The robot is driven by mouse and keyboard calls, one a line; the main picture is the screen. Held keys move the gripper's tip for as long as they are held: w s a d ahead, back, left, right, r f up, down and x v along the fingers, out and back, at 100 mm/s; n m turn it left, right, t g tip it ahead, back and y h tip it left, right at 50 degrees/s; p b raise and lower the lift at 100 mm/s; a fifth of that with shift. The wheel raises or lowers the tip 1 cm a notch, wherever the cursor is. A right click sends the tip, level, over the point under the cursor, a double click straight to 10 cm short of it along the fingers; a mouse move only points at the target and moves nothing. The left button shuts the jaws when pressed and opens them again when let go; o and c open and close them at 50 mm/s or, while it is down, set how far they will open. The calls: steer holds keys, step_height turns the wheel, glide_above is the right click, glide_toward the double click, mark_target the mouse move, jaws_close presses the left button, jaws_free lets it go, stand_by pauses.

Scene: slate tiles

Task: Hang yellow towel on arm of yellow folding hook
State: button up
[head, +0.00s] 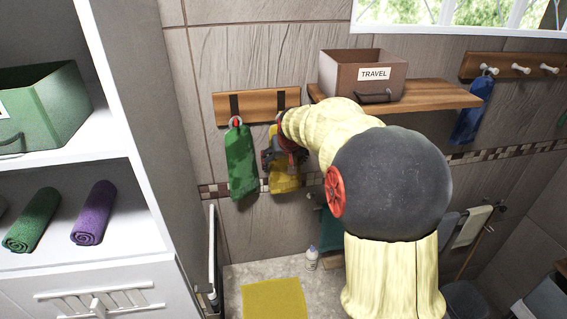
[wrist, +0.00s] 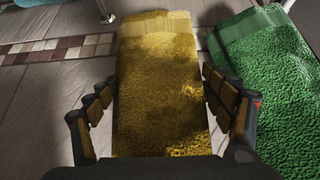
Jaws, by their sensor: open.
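The yellow towel (head: 286,184) hangs against the tiled wall below a wooden hook board (head: 258,105). It also fills the middle of the wrist view (wrist: 160,85). My gripper (head: 284,158) is at the towel's upper part in the head view. In the wrist view my gripper (wrist: 166,95) is open, with one finger on each side of the towel and small gaps visible. The board carries two dark brackets. My arm and gripper hide most of the right hook and the towel's top, so I cannot tell a yellow arm on it.
A green towel (head: 241,165) hangs close on the left; it shows at the right in the wrist view (wrist: 265,70). A wooden shelf (head: 440,96) with a TRAVEL box (head: 340,72) is right of the board. A blue towel (head: 471,110) hangs further right.

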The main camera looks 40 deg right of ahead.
steer(key=v, duration=1.2)
steer(key=shift+s+f, duration=0.1)
steer(key=s+a+f+n+y+b, duration=0.1)
steer(key=s+a+f+b, duration=0.7)
steer(key=f, duration=0.3)
steer(key=s+a+f+n+y+b, duration=0.1)
steer(key=s+a+f+n+b, duration=0.1)
steer(key=s+a+f+b, duration=0.7)
steer(key=s+a+f+n+y+b, duration=0.1)
steer(key=s+a+f+n+b, duration=0.1)
steer(key=s+a+f+b, duration=0.6)
steer(key=shift+s+a+f+b, duration=0.4)
steer(key=shift+a+f+b, duration=0.65)
steer(key=shift+f, duration=1.95)
steer(key=shift+d, duration=0.2)
